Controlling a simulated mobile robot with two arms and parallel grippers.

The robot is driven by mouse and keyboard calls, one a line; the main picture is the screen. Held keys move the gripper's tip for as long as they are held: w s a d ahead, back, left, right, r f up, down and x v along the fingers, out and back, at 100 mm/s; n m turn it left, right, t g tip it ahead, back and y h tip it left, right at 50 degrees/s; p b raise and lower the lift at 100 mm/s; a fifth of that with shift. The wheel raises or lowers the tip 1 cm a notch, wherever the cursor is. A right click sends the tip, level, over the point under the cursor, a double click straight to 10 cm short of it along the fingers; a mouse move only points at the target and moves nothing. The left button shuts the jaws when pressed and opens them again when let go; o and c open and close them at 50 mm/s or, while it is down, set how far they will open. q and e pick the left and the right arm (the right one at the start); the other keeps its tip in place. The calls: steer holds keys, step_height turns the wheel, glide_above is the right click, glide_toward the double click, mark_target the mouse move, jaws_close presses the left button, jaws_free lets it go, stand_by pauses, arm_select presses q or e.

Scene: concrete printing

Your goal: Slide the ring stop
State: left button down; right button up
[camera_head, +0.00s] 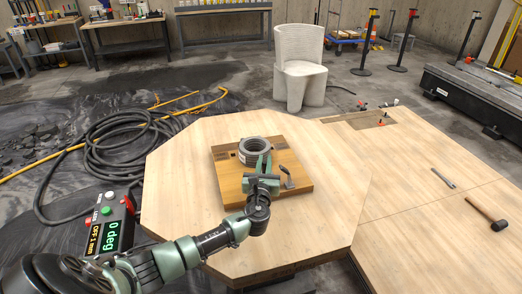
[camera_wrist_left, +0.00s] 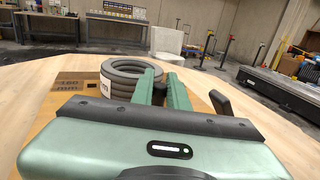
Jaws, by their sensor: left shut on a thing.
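A grey ring of stacked layers (camera_head: 254,148) lies on a square wooden board (camera_head: 228,178) on the octagonal table. It also shows in the left wrist view (camera_wrist_left: 124,80), beyond and left of the fingers. My left gripper (camera_head: 262,162) reaches over the board's near side, its fingers pointing at the ring. In the left wrist view the two green fingers (camera_wrist_left: 163,82) close around a small dark part (camera_wrist_left: 158,94), which seems to be the ring stop; the fingers hide most of it. I cannot tell whether it touches the ring. My right gripper is not in view.
A dark upright lever (camera_head: 287,177) stands on the board just right of my gripper. A control box reading "0 deg" (camera_head: 109,231) stands left of the table. A mallet (camera_head: 487,216) lies on the right-hand table. The octagonal tabletop (camera_head: 180,190) around the board is clear.

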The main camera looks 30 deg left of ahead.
arm_select(q)
steer(key=shift+s+d+r, duration=0.15)
steer(key=shift+s+d, duration=0.35)
steer(key=shift+d, duration=0.05)
steer(key=shift+d+f, duration=0.1)
steer(key=shift+f, duration=0.15)
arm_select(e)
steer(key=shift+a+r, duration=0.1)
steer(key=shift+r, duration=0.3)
arm_select(q)
steer(key=c, duration=1.4)
jaws_free()
steer(key=shift+s+r, duration=0.1)
steer(key=shift+r, duration=0.05)
steer(key=v, duration=0.8)
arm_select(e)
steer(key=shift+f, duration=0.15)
